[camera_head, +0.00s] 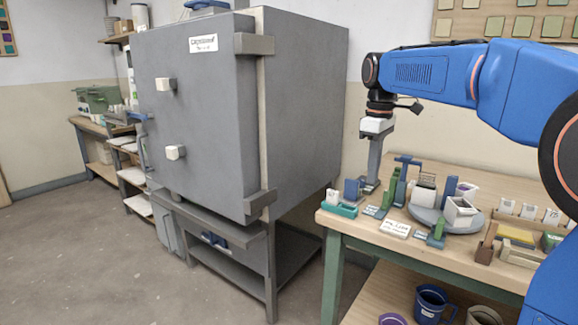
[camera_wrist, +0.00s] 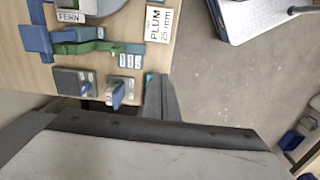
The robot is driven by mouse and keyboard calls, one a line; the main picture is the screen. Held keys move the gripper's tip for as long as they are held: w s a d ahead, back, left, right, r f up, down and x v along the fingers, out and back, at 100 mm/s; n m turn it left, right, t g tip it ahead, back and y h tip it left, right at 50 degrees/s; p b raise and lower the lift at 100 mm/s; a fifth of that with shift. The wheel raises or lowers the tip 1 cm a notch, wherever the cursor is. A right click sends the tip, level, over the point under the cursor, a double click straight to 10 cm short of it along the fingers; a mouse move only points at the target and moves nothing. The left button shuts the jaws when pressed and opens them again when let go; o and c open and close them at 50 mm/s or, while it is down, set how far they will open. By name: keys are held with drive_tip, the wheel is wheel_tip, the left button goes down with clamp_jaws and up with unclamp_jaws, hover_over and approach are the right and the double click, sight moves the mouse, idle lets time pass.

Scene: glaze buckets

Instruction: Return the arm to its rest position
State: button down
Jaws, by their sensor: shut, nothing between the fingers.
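My blue arm (camera_head: 420,75) reaches in from the right in the head view, bent down at the wrist. My gripper (camera_head: 370,186) points downward over the left part of the wooden table (camera_head: 470,180), close to small blue and green pieces. Its grey fingers look together with nothing held. In the wrist view, my gripper (camera_wrist: 160,95) shows as a dark finger shape beside the table edge, with its broad body filling the bottom. Whether the fingertips touch the table is not clear.
A large grey kiln (camera_head: 210,110) stands left of the table. Near my gripper are a blue block (camera_head: 351,190), green pieces (camera_head: 389,190), a round grey stand (camera_head: 425,214) and a label card (camera_head: 395,229).

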drive_tip(key=s+d+f+m+t, duration=0.1)
drive_tip(key=s+d+f+m, duration=0.15)
drive_tip(key=s, duration=0.65)
drive_tip(key=s+d+f+m+t, duration=0.1)
drive_tip(key=s+d+f+m, duration=0.2)
drive_tip(key=s, duration=0.6)
drive_tip(key=s+d+f+m+t, duration=0.1)
drive_tip(key=s+f+m, duration=0.4)
drive_tip(key=s+f, duration=0.9)
drive_tip(key=shift+s+f+t, duration=0.35)
drive_tip(key=shift+f+t, duration=0.1)
drive_tip(key=shift+t, duration=0.35)
drive_tip(key=shift+d, duration=0.2)
